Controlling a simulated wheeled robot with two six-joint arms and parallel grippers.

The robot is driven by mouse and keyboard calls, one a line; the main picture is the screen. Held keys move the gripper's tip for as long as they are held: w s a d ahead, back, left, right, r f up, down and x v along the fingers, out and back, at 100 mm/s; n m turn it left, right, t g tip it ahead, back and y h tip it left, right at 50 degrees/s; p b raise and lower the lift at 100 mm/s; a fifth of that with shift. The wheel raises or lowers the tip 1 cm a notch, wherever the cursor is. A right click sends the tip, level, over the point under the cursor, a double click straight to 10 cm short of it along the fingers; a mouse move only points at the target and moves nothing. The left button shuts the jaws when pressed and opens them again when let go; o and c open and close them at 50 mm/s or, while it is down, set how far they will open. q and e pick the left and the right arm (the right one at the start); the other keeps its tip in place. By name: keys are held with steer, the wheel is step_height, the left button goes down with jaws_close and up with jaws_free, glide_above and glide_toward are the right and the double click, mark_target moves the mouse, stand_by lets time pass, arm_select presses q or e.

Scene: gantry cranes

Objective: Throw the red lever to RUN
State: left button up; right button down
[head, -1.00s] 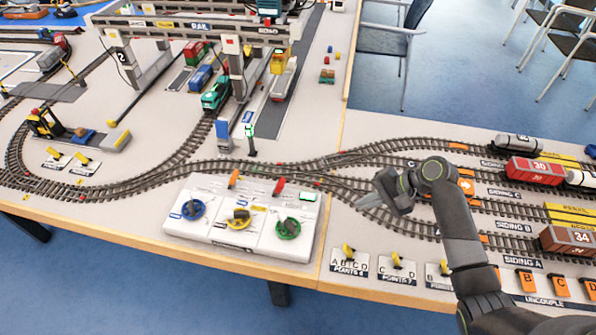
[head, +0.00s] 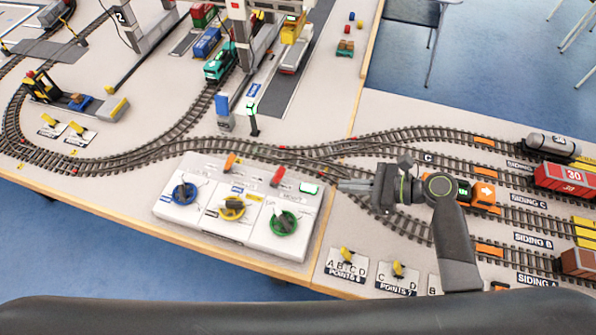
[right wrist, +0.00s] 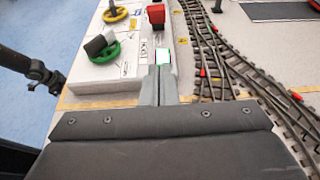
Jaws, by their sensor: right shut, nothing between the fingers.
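The red lever (head: 278,176) stands at the back edge of the white control panel (head: 160,208), right of an orange lever (head: 231,162). It also shows at the top of the right wrist view (right wrist: 156,14). A lit green-white window (head: 308,188) sits on the panel right of the red lever. My right gripper (head: 342,186) is shut and empty, just right of the panel, its fingers pointing left toward the lit window and the lever. In the right wrist view the shut fingertips (right wrist: 161,70) appear just below the window, apart from the lever. My left gripper is not seen.
Blue (head: 184,193), yellow (head: 232,208) and green (head: 283,222) handwheels sit on the panel in front of the levers. Rails (head: 330,165) run behind it. Yellow point levers (head: 346,255) stand front right. A signal post (head: 252,117) rises behind.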

mark_target(308, 191)
steer(key=p+x, duration=0.1)
steer(key=x, duration=0.9)
steer(key=shift+w+a, duration=0.1)
steer(key=shift+a, duration=0.2)
steer(key=shift+w+a+r+p, duration=0.25)
steer(key=shift+a+r, duration=0.1)
steer(key=shift+a, duration=0.1)
steer(key=shift+w+a+r+p, duration=0.15)
steer(key=shift+a+r+p, duration=0.15)
steer(key=shift+a, duration=0.2)
steer(key=shift+w+a+r, duration=0.1)
steer(key=shift+a+r, duration=0.05)
steer(key=shift+a, duration=0.35)
